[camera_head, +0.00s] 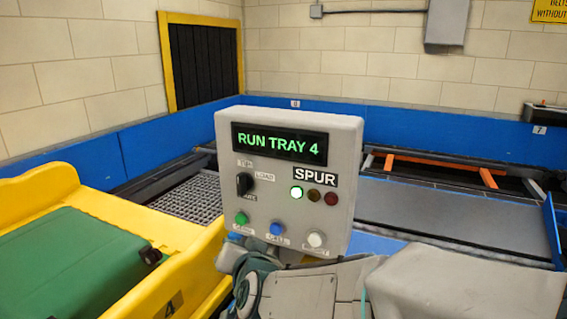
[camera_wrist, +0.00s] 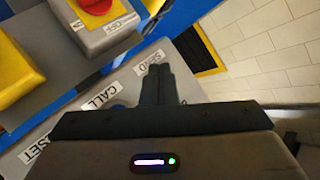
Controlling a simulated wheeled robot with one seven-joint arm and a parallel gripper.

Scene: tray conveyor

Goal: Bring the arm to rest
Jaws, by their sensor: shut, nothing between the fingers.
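In the wrist view my gripper (camera_wrist: 160,72) is shut and empty, its two dark fingers together. It is over or in front of a grey control panel (camera_wrist: 85,105), close to the SEND label; whether it touches the panel I cannot tell. In the head view the grey control box (camera_head: 345,200) has a lit display (camera_head: 279,143) reading RUN TRAY 4. Below are a black knob (camera_head: 244,184), a green button (camera_head: 241,218), a blue button (camera_head: 277,228) and a white button (camera_head: 316,239). My arm crosses the bottom; my fingertips are not clear there.
A yellow tray (camera_head: 190,235) carrying a green case (camera_head: 75,262) stands at the left. A grey conveyor (camera_head: 455,215) runs behind the box at the right, with blue side walls (camera_head: 420,130). In the wrist view a red button (camera_wrist: 97,5) sits on a grey box beside the panel.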

